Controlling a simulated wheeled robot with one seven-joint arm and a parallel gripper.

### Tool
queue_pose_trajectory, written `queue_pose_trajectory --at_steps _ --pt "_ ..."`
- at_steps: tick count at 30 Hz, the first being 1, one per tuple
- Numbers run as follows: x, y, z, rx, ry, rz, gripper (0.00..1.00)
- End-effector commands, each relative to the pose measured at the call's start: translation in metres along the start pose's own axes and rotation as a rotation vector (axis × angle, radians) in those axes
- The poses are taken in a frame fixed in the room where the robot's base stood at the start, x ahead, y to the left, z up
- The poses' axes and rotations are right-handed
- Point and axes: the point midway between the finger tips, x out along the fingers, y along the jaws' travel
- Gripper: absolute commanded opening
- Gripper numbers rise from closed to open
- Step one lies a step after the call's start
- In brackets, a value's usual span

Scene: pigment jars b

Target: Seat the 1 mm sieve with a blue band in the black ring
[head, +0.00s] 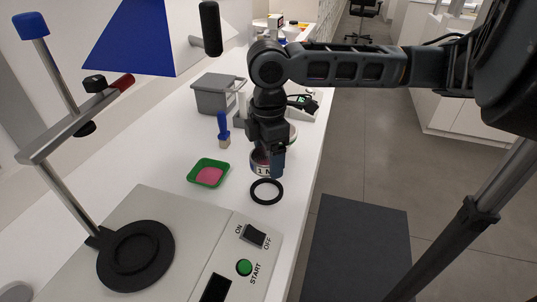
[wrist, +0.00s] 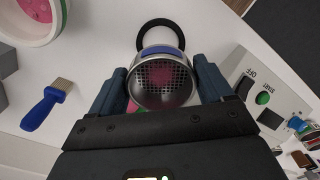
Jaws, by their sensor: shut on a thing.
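The sieve (head: 262,169) is a short metal cylinder with a label reading "1 M" in the head view. In the wrist view the sieve (wrist: 163,84) shows its mesh and a blue band on its far side. My gripper (head: 268,160) is shut on the sieve, one finger on each side, and holds it over the table. The black ring (head: 266,192) lies flat on the white table just in front of the sieve in the head view. In the wrist view the ring (wrist: 160,24) is beyond the sieve, partly hidden by it.
A green tray (head: 194,174) with pink powder stands left of the ring. A blue-handled brush (head: 222,128) and a grey box (head: 217,93) are farther back. A machine with a START button (head: 244,267) fills the front. The table's right edge is close to the ring.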

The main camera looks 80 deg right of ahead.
Motion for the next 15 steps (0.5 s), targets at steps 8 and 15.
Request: queue_pose_trajectory --at_steps 8,15 --pt "0.004 0.0 0.001 -0.002 -0.002 0.001 0.47" --pt "0.02 0.0 0.001 -0.002 -0.002 0.0 0.47"
